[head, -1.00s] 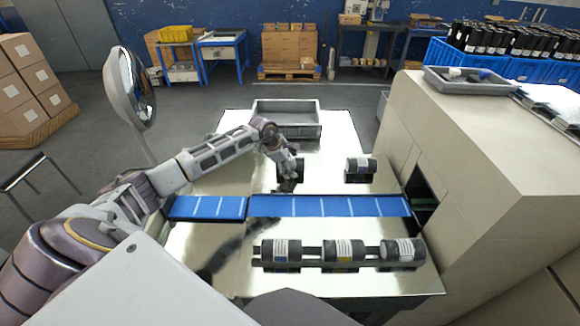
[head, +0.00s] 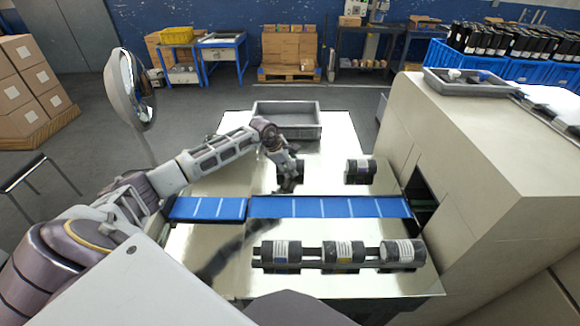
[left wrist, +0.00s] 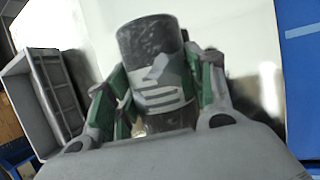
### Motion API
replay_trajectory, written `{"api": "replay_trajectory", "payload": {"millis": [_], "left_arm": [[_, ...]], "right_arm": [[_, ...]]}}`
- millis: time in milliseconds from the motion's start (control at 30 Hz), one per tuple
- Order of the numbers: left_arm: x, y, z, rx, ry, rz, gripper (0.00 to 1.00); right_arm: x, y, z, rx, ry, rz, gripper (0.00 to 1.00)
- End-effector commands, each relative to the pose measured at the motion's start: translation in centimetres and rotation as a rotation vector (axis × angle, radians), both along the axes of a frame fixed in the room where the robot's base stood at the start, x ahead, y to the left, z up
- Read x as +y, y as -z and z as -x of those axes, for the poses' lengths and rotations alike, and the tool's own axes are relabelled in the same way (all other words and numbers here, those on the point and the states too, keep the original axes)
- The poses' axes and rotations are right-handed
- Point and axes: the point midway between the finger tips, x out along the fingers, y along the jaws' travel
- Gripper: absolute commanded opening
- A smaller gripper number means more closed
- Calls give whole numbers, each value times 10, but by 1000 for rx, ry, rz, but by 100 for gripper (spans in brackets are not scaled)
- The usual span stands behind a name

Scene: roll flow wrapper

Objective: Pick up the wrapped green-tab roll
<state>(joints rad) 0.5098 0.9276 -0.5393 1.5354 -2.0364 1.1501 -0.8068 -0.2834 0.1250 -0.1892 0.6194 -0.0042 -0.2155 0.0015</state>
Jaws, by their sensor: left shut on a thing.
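My left gripper (head: 290,180) is over the table beyond the blue belt. It is shut on a dark roll (head: 299,173), partly hidden by the fingers. In the left wrist view, the fingers of my left gripper (left wrist: 165,105) press on both sides of this dark roll (left wrist: 150,42), which has a pale label with stripes around its middle. I cannot make out a green tab on it; green parts show on the fingers. My right gripper is not in view.
A blue belt (head: 330,206) crosses the table towards the opening of a beige machine (head: 480,150). In front, three labelled rolls (head: 343,254) lie in a row on a rack. An empty grey tray (head: 287,133) stands at the back. Shiny table surface is clear around the held roll.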

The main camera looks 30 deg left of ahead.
Motion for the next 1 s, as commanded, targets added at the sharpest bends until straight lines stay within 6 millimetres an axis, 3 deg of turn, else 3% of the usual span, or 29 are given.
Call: {"api": "replay_trajectory", "payload": {"millis": [300, 800, 1000], "left_arm": [[0, -5, 1, 4, 0, -1, 18], [0, -84, 0, -2, 0, -1, 18], [0, -101, 0, -1, 0, 0, 18]], "right_arm": [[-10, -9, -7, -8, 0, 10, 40], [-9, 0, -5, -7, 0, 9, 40], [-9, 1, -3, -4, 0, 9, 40]]}}
